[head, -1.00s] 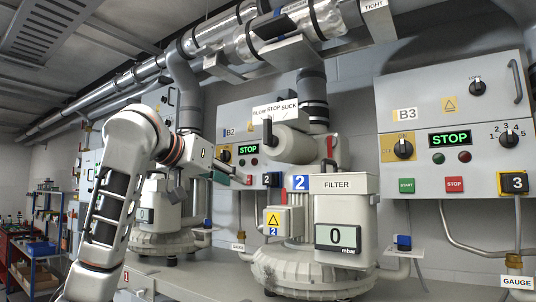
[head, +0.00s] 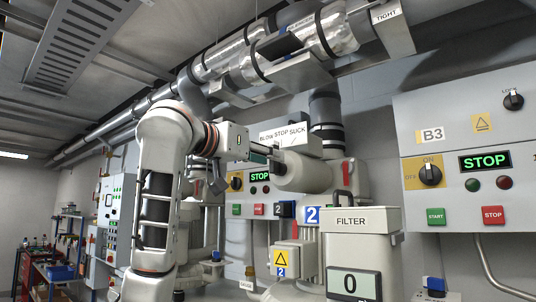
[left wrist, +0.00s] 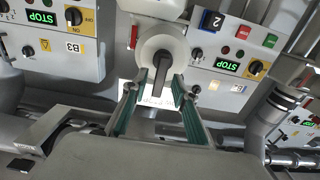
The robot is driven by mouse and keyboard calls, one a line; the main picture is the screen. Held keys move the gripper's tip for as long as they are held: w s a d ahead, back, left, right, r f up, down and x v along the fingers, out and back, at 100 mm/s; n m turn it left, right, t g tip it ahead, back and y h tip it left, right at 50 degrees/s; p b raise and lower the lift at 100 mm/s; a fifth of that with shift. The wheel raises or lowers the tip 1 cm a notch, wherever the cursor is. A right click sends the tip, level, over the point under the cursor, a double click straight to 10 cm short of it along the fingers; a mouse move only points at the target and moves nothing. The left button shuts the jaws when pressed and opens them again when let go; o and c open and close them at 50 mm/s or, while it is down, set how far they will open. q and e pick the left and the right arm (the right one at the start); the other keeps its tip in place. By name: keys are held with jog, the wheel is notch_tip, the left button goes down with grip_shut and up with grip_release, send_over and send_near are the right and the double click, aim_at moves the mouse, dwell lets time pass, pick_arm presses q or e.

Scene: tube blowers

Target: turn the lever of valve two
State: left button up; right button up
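The valve of blower 2 is a pale grey cylinder (head: 303,174) under a white BLOW STOP SUCK sign (head: 284,136). Its black lever (left wrist: 160,74) shows in the left wrist view, on the round white valve end (left wrist: 168,50). My left gripper (left wrist: 160,86) is open, with a green-padded finger on each side of the lever. Gaps show on both sides, so it is not gripped. In the head view my left gripper (head: 270,153) reaches the valve's left end, where the fingertips and lever overlap and are hard to separate. My right gripper is not in view.
The FILTER box (head: 362,222) with a display reading 0 stands below and right of the valve. A control panel marked B3 (head: 450,150) is on the right wall. Pipes (head: 290,45) run overhead. A blue-framed shelf (head: 62,255) stands at far left.

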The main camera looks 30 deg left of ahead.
pick_arm(q)
jog(key=shift+w+f, duration=0.1)
jog(key=shift+w, duration=0.35)
jog(key=shift+s, duration=0.1)
grip_shut()
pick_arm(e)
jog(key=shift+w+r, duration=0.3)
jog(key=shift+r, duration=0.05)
pick_arm(q)
jog(key=shift+n, duration=0.3)
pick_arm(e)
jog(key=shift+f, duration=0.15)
pick_arm(q)
jog(key=n, duration=0.2)
jog(key=a+n+b, duration=0.1)
jog(key=n, duration=0.5)
jog(key=shift+a+f+b, duration=0.25)
jog(key=shift+b, duration=0.15)
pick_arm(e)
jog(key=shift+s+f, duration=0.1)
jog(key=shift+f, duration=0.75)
